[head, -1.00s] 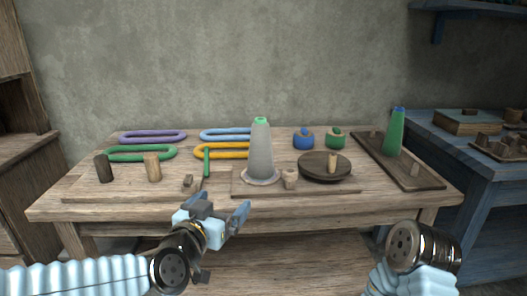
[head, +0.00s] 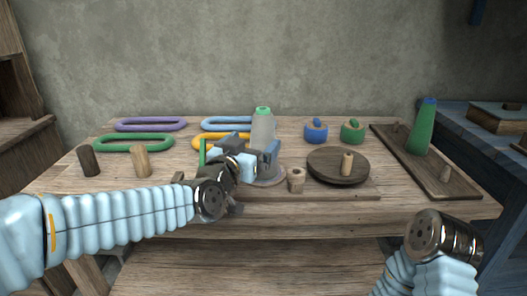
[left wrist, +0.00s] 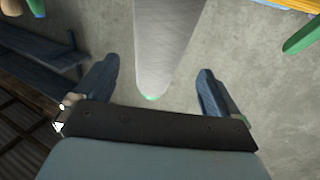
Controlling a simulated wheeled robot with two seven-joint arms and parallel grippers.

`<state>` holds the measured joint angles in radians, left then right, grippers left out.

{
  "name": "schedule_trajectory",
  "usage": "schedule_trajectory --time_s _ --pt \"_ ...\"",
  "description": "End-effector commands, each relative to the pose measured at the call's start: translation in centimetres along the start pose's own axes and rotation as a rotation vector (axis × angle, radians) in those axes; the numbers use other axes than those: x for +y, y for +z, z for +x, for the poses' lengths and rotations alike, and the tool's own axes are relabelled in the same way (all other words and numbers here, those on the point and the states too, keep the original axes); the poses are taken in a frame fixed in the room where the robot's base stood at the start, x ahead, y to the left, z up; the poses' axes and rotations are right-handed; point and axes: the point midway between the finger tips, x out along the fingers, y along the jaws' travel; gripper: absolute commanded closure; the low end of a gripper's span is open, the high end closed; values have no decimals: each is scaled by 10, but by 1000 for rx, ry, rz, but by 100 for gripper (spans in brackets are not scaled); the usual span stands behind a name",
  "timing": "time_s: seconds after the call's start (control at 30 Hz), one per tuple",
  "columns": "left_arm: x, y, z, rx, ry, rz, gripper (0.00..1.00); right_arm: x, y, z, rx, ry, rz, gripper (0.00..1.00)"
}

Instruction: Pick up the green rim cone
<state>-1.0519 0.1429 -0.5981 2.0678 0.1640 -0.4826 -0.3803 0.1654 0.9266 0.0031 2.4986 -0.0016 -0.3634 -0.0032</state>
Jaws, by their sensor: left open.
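The green rim cone is a tall grey cone (head: 263,130) with a green rim at its top, upright on a round base on the table. My left gripper (head: 252,148) is open in front of the cone and hides part of its lower body. In the left wrist view the cone (left wrist: 168,40) reaches in between the two spread fingers, with its green tip near the palm. Gaps show on both sides, so the fingers do not grip it. My right arm shows at lower right, but no right gripper fingers are visible.
A green cone with a blue top (head: 421,130) stands on a board at right. A dark round disc (head: 325,166) with a peg, a small wooden spool (head: 296,180), blue and green knobbed pieces, coloured loops and wooden pegs (head: 141,161) share the table (head: 80,187).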

Motion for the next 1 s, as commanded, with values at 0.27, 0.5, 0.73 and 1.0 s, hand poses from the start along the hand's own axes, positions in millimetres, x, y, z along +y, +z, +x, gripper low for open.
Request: schedule_trajectory --time_s 0.27,0.5,0.73,1.0 --pt "2 5 33 -2 -2 4 3 2 0 2 1 1 1 57" --pt "3 4 57 0 0 0 3 1 0 2 1 1 1 57" --pt "3 4 57 0 1 -1 9 1 0 2 1 1 1 57" --pt "3 4 57 0 1 -1 50 1 0 2 1 1 1 57"
